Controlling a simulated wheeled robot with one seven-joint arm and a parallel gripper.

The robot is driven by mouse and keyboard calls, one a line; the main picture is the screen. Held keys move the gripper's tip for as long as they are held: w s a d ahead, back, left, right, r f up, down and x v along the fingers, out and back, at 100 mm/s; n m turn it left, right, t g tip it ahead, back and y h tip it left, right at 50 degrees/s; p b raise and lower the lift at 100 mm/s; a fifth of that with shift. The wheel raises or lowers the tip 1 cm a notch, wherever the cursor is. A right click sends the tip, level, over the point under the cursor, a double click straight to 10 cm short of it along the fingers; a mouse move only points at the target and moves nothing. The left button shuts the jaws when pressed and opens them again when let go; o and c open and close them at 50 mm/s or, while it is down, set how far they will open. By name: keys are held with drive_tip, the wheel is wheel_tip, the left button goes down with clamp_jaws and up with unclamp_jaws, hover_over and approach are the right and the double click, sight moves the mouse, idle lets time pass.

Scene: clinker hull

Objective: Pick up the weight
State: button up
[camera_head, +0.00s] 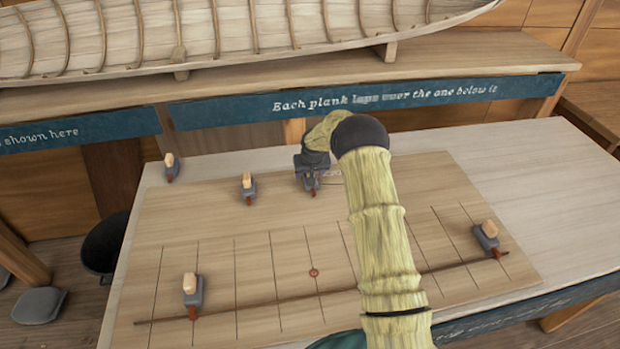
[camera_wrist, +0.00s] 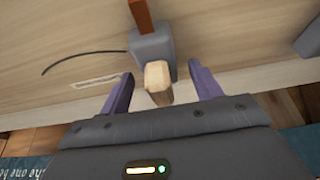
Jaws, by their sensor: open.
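The weight, a grey block with a pale wooden knob and a red-brown tip, lies under my gripper. In the wrist view the weight (camera_wrist: 152,48) has its knob between the two purple fingers of my gripper (camera_wrist: 162,73). The fingers are open, with a gap on each side of the knob. In the head view my gripper (camera_head: 313,163) reaches down over the weight at the back of the drawing board (camera_head: 430,225). Only a little of that weight (camera_head: 311,181) shows there, as my gripper hides the rest.
Similar weights stand at the back left (camera_head: 171,167), left of my gripper (camera_head: 248,188), front left (camera_head: 193,290) and right (camera_head: 487,238). The front-left and right ones sit along a thin brown batten (camera_head: 260,304). A boat hull (camera_head: 140,38) rests on a shelf behind. The table's right side (camera_head: 530,190) is clear.

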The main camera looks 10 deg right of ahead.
clamp_jaws()
drive_tip(key=shift+w+r, duration=0.1)
drive_tip(key=shift+r, duration=0.4)
wheel_tip(320, 180, up, 9)
drive_tip(key=b, duration=0.3)
drive_tip(key=shift+r, duration=0.1)
idle(0.5)
